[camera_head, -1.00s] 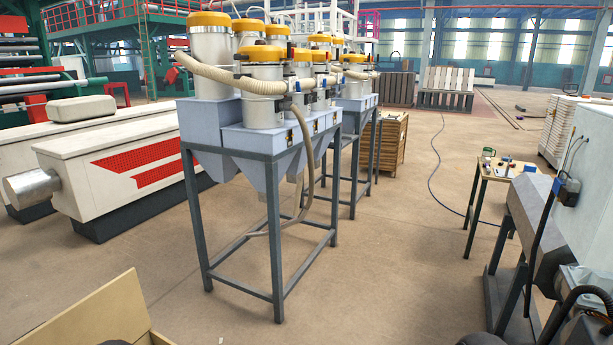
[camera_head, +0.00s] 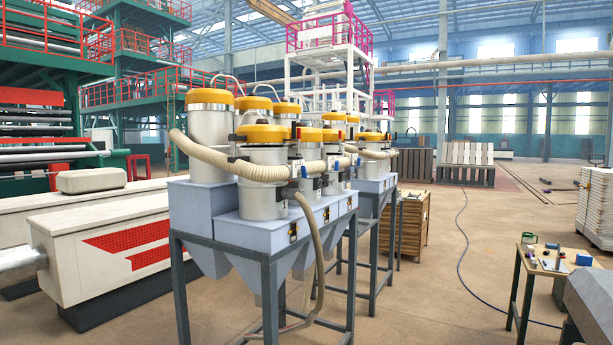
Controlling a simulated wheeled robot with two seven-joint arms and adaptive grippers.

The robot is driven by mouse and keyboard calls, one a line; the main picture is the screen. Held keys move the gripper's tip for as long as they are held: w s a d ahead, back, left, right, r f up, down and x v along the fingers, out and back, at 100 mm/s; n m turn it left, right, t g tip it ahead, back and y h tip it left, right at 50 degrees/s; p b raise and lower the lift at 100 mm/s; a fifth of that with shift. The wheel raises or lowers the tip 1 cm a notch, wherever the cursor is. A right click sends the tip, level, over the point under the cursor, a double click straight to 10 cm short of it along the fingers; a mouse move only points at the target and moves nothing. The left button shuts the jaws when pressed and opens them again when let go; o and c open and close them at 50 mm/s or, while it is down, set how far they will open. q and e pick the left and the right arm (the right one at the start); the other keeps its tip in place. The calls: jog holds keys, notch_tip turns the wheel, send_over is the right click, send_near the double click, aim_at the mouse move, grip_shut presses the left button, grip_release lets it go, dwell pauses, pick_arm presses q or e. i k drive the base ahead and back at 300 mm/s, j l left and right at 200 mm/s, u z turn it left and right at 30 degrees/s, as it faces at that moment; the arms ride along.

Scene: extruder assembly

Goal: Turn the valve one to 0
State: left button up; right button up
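A hopper unit (camera_head: 252,228) stands on a dark grey frame at the middle of the head view. It carries several silver canisters with yellow lids. A ribbed beige hose (camera_head: 215,160) runs along its front to a pipe joint. Small valve-like fittings show among the canisters: one with a blue part (camera_head: 317,184), one with a red part (camera_head: 339,134).
A white machine (camera_head: 75,250) with red panels stands at the left, close to the hopper frame. A small table (camera_head: 535,272) with tools stands at the right. Wooden crates (camera_head: 412,225) stand behind the hoppers. Open floor (camera_head: 430,300) lies right of the frame.

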aim_at(304, 171)
jog(key=i+l, duration=0.1)
jog(key=i, duration=0.5)
jog(key=i+u, duration=0.1)
jog(key=i, duration=0.5)
jog(key=l, duration=0.1)
